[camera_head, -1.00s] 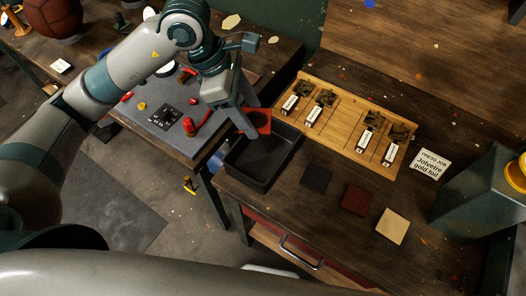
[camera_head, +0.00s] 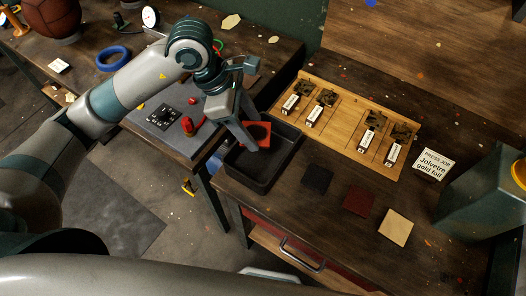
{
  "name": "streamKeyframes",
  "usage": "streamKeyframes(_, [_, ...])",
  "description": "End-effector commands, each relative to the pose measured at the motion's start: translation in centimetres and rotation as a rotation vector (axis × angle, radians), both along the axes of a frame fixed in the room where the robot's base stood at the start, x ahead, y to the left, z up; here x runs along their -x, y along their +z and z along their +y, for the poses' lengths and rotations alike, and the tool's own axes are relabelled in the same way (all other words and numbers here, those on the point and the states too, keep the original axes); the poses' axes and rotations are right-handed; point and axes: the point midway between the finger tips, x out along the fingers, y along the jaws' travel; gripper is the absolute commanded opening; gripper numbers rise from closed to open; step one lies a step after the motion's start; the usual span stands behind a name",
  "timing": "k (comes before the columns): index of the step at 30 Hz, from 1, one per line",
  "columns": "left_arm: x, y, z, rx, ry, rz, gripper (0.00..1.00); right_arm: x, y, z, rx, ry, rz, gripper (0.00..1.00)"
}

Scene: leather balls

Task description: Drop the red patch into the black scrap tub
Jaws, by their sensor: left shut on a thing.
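The red patch (camera_head: 260,132) is a flat bright red square with a dark middle. My left gripper (camera_head: 254,144) is shut on it. It holds the patch over the upper left part of the black scrap tub (camera_head: 266,176), an open rectangular tub near the left edge of the bench. The visible floor of the tub looks empty. The gripper's fingers cover part of the patch and of the tub's left side. The exact height of the patch over the tub is hard to tell. My right gripper is not in view.
A wooden rack (camera_head: 344,131) with several labelled stamps stands behind the tub. Black (camera_head: 317,178), dark red (camera_head: 358,200) and cream (camera_head: 396,228) squares lie to its right. A sign (camera_head: 432,165) and a green-grey bin (camera_head: 474,190) are farther right. A grey mat (camera_head: 187,146) lies left.

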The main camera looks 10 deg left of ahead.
Motion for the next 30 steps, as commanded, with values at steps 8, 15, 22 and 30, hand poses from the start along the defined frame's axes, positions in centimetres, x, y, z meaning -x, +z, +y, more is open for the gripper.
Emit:
streamKeyframes(8, [0.0,0.0,0.0,0.0,0.0,0.0,0.76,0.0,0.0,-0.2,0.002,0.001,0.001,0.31])
streamKeyframes(15, [0.0,0.2,0.1,0.0,0.001,-0.002,0.76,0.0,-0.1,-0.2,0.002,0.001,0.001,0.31])
streamKeyframes(22, [0.0,1.9,0.9,-0.001,0.001,-0.004,0.76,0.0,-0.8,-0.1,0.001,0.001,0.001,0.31])
streamKeyframes(30, [0.1,6.2,2.7,0.0,0.001,-0.007,0.76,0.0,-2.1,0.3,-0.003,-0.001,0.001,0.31])
